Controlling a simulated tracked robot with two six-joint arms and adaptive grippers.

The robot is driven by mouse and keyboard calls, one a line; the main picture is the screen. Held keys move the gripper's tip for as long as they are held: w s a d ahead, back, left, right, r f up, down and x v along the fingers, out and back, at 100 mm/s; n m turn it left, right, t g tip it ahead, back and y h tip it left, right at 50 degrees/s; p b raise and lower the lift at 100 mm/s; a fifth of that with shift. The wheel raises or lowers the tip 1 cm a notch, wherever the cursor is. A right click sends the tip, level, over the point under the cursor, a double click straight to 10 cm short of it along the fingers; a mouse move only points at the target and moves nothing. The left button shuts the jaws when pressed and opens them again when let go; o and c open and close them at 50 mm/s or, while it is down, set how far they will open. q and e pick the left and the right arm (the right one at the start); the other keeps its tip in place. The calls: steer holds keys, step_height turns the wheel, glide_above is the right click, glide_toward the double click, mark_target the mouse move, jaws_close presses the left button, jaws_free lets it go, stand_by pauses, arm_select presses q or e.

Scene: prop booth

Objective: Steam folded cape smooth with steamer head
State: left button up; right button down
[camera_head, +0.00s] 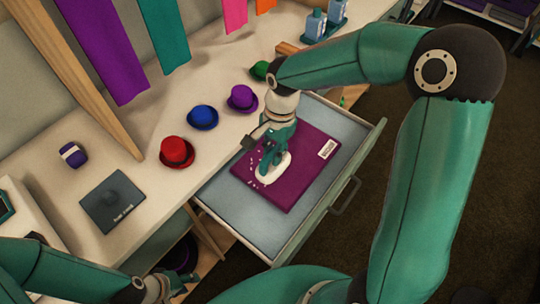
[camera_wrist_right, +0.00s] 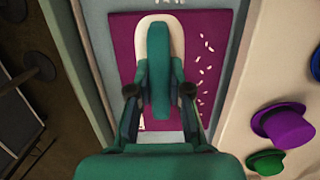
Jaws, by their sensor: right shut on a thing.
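The folded cape (camera_head: 300,180) is a flat magenta-purple rectangle lying in an open drawer. It has a white label and small white marks at its left part, which also show on the cape in the right wrist view (camera_wrist_right: 205,110). The steamer head (camera_head: 281,172) has a white sole and a teal body; it also shows in the right wrist view (camera_wrist_right: 158,65). My right gripper (camera_head: 271,150) is shut on the steamer head, over the cape's left part. Whether the sole touches the cloth is unclear. My left gripper (camera_head: 165,287) is low at the left, partly cut off, away from the cape.
The open drawer (camera_head: 335,112) has raised walls around the cape. On the counter stand a red hat (camera_head: 177,152), a blue hat (camera_head: 203,117) and a purple hat (camera_head: 242,98). A dark grey pad (camera_head: 113,203) lies left. Coloured cloths hang behind.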

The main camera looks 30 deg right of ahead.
step_height(320, 180, up, 12)
steer(key=p, duration=0.8)
steer(key=shift+f, duration=0.15)
